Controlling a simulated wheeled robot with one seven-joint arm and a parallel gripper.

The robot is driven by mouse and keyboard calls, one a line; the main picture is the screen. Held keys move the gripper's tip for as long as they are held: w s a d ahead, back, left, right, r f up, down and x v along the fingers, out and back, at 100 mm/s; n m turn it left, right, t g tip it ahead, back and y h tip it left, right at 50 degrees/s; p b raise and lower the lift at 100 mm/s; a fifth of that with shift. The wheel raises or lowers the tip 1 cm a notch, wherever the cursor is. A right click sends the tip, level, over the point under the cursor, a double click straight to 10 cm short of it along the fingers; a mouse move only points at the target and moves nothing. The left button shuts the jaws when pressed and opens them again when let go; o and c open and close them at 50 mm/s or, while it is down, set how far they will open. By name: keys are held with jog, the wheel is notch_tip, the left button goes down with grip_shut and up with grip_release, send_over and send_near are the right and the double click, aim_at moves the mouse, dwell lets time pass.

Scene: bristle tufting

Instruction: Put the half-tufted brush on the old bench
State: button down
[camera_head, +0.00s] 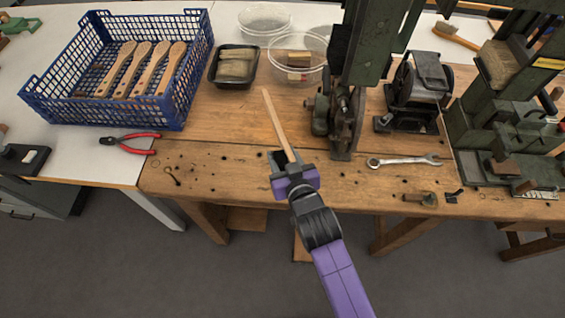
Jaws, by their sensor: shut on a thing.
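My gripper (294,172) is shut on one end of a slim pale wooden piece (276,122), which looks like a brush handle seen nearly edge-on. The piece points away from me, up and slightly left in the picture, over the bench. I see no bristles on it, so I cannot tell if it is the half-tufted brush. I cannot tell whether it touches the bench top. The old bench (220,165) is a worn wooden top with small holes and stains.
A blue crate (172,112) with several wooden brush bodies stands left. Red-handled pliers (130,141), a black tray (256,76) and clear bowls (271,50) surround the bench's left part. Green machines (366,50) stand right of my gripper, with a wrench (404,161) before them. The front-left bench is mostly clear.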

jog(key=shift+f, duration=2.05)
jog(key=shift+f, duration=0.15)
jog(key=c, duration=0.8)
grip_release()
jog(key=shift+o, duration=0.2)
jog(key=shift+s+r, duration=0.1)
jog(key=shift+r, duration=0.1)
jog(key=v, duration=1.2)
jog(key=shift+d, duration=0.1)
